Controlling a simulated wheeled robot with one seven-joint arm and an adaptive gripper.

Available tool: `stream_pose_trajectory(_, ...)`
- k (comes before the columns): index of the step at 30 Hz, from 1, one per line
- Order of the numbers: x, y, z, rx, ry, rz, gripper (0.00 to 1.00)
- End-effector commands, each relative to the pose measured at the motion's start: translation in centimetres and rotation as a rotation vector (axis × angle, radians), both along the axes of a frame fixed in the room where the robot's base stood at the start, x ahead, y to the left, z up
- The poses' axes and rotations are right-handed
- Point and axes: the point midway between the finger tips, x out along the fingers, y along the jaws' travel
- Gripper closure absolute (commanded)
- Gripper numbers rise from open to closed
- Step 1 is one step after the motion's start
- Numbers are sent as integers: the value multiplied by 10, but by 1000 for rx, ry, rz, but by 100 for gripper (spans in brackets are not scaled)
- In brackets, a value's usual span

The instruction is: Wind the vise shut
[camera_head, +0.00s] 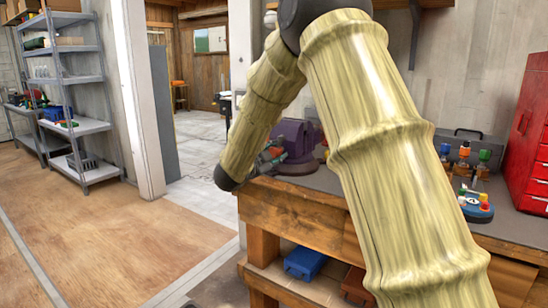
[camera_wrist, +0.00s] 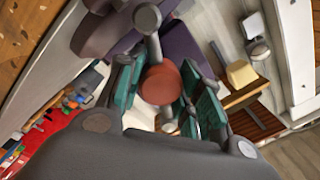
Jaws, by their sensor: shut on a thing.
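The purple vise (camera_head: 296,143) stands on the workbench near its left end, partly hidden behind my arm. In the wrist view its purple body (camera_wrist: 182,48) fills the area beyond my fingers. A round red-brown hub (camera_wrist: 160,84) faces the wrist camera, with a grey handle bar (camera_wrist: 154,48) crossing it and ending in a rounded knob. My gripper (camera_head: 266,160) is at the vise's front left side. In the wrist view the teal finger pads of my gripper (camera_wrist: 163,95) lie on both sides of the hub and handle, shut on them. The exact contact is partly hidden.
A grey shelving unit (camera_head: 75,75) stands far left. The floor (camera_head: 110,235) left is clear.

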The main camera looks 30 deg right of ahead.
Motion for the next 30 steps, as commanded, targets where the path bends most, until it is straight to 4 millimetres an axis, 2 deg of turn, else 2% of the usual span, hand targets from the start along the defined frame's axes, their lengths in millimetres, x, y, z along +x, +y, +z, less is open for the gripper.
stream_pose_trajectory(30, -1, 0, -10, 360, -871, -3, 88)
